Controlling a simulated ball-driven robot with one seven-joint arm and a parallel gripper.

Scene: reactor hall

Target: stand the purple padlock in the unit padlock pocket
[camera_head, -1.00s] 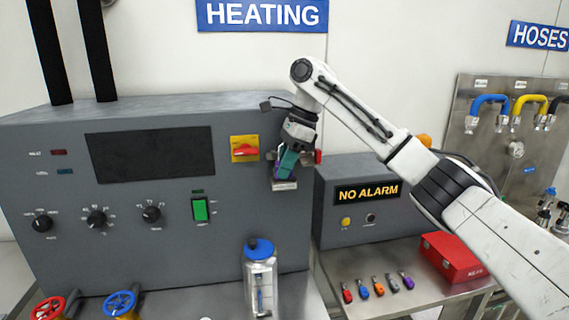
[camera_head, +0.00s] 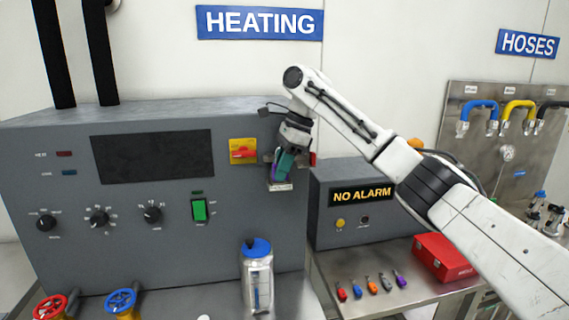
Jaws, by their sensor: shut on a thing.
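My gripper (camera_head: 283,165) is at the right part of the grey heating unit's front, pointing down, with teal fingers. It is shut on the purple padlock (camera_head: 274,171), of which only a small purple part shows beside the fingers. Just below is the padlock pocket (camera_head: 281,187), a small pale metal holder on the unit's front. The padlock's lower end is at or just above the pocket; I cannot tell whether it is inside. The fingers hide most of the padlock.
A red-and-yellow switch (camera_head: 243,151) is just left of my gripper. A blue-capped bottle (camera_head: 257,277) stands below. To the right are the NO ALARM box (camera_head: 352,222), a red case (camera_head: 443,257) and several small coloured items (camera_head: 371,285) on a metal table.

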